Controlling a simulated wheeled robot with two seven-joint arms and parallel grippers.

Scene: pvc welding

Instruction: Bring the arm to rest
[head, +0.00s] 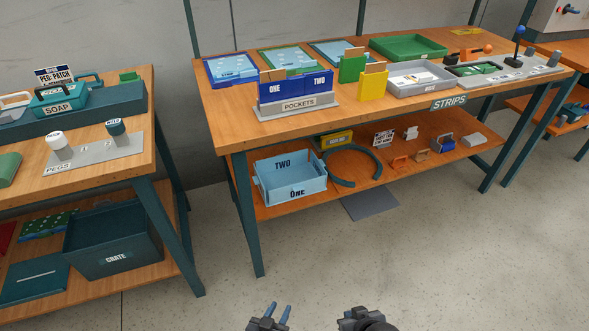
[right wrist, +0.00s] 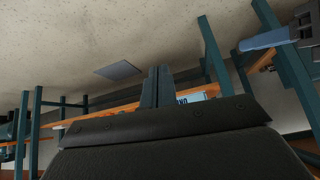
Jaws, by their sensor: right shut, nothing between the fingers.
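My left gripper (head: 279,308) is low in the head view, its two blue fingers apart with nothing between them. My right gripper (head: 358,314) is beside it to the right, at the bottom edge, seen as a dark body. In the right wrist view the dark fingers of my right gripper (right wrist: 157,72) lie together and hold nothing. Both grippers are over open floor, in front of the benches and apart from them. Most of both arms is out of the head view.
A long workbench (head: 233,135) bears a pockets holder (head: 299,106), trays and a strips box (head: 417,83). Its lower shelf holds a light blue bin (head: 289,184) and a dark ring (head: 376,170). A second bench (head: 135,165) stands left, with a crate (head: 113,241) below. The floor in front is clear.

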